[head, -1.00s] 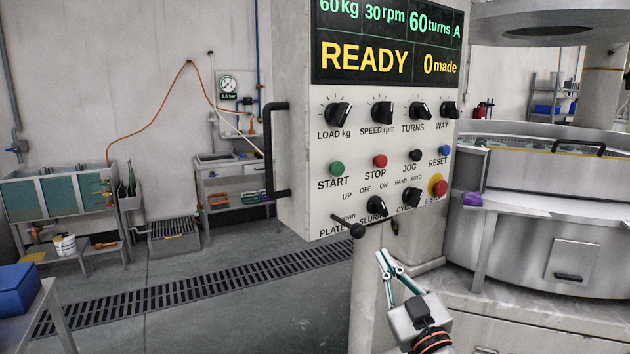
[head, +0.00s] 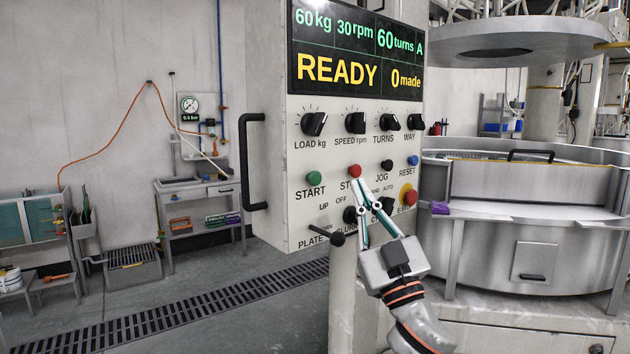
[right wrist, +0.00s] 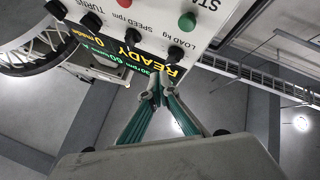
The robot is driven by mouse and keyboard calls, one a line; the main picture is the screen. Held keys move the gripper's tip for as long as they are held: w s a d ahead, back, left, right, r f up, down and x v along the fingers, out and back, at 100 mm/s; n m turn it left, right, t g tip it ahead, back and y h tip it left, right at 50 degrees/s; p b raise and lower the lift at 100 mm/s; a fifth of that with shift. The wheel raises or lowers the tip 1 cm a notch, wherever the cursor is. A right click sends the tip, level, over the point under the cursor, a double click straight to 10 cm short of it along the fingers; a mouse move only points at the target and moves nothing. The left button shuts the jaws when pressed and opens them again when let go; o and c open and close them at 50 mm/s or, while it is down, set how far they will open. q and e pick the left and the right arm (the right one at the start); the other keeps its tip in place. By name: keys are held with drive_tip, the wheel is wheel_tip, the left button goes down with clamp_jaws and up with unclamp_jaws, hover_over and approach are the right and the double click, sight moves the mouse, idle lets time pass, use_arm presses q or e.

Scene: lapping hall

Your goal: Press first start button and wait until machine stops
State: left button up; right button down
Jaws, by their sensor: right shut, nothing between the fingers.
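The control panel (head: 300,215) stands upright in the middle of the head view. Its display (head: 355,55) reads READY, 60 kg, 30 rpm, 60 turns A and 0 made. The green START button (head: 314,179) is at the left of the button row, with the red STOP button (head: 354,171) to its right. START also shows in the right wrist view (right wrist: 187,22). My right gripper (head: 361,188) is shut and empty, in front of the panel, just below STOP and right of START, partly hiding labels. Whether it touches the panel I cannot tell. My left gripper is out of view.
A black handle (head: 247,162) sticks out on the panel's left side, and the PLATE lever (head: 335,238) juts out below. The red emergency stop (head: 408,196) is at lower right. The round steel machine (head: 520,220) stands to the right.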

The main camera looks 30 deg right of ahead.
sight(313, 178)
drive_tip(key=w+a+b, duration=0.1)
drive_tip(key=w+b, duration=0.1)
drive_tip(key=w, duration=0.6)
drive_tip(key=shift+w+a, duration=0.3)
drive_tip(key=shift+w, duration=0.05)
idle(0.5)
idle(0.7)
